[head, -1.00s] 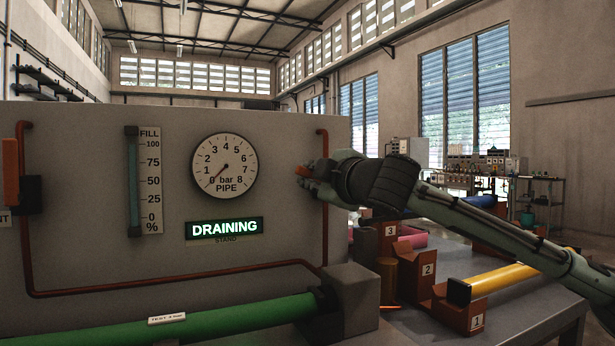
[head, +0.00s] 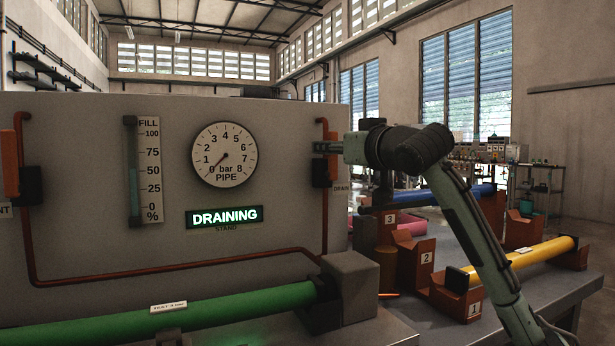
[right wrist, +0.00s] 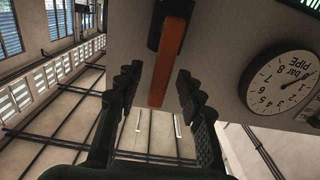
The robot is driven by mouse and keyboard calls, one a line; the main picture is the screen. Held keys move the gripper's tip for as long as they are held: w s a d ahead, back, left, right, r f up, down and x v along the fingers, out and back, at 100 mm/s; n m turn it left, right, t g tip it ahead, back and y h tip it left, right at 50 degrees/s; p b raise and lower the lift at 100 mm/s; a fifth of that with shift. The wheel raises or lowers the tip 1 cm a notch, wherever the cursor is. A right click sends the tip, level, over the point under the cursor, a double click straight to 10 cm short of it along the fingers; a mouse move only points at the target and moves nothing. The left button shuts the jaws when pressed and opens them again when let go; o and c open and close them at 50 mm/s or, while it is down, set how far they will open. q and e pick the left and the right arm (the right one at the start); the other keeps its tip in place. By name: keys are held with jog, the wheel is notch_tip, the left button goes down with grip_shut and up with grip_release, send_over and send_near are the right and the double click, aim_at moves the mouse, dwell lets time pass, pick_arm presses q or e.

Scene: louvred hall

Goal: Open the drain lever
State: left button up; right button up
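The drain lever (head: 332,132) is an orange bar on a black block (head: 321,174) at the right of the grey panel, beside a DRAIN label (head: 341,188). It stands upright. My right gripper (head: 321,147) is at the lever's height in the head view. In the right wrist view, my right gripper (right wrist: 160,92) is open, its two fingers apart on either side of the orange lever (right wrist: 169,62), with visible gaps. A lit sign (head: 224,217) reads DRAINING. The pipe gauge (head: 224,155) points near 0. My left gripper is not in view.
Another upright orange lever (head: 10,165) is at the panel's left edge. A fill tube (head: 133,175) stands beside its scale. A green pipe (head: 220,308) runs along the front. Numbered red-brown supports and a yellow pipe (head: 520,259) occupy the table at right, below my arm.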

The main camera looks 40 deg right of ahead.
jog(key=shift+s, duration=0.1)
jog(key=b+v, duration=0.2)
jog(key=v, duration=0.4)
jog(key=shift+s, duration=0.35)
jog(key=shift+s+a+r, duration=0.1)
